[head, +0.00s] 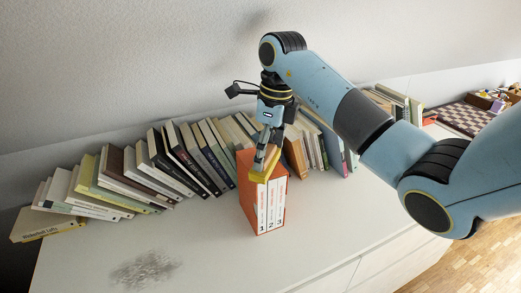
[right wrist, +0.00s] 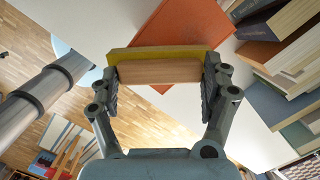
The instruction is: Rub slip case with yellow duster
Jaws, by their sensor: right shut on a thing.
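The slip case (head: 248,200) is an orange box standing upright on the white cabinet top, with white spines numbered 1, 2 and 3 facing front. Its orange surface (right wrist: 185,22) also shows beyond the duster in the right wrist view. My right gripper (head: 265,160) is shut on the yellow duster (head: 264,176), a wooden block with a yellow layer. The duster (right wrist: 160,70) lies across between both fingers in the right wrist view. It is at the slip case's top front edge; I cannot tell whether they touch. My left gripper is not in view.
A row of leaning books (head: 150,165) stands along the wall behind and left of the slip case. More books (head: 310,145) stand to its right. A grey smudge (head: 145,270) marks the otherwise clear cabinet top (head: 215,255). A chessboard (head: 465,118) lies far right.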

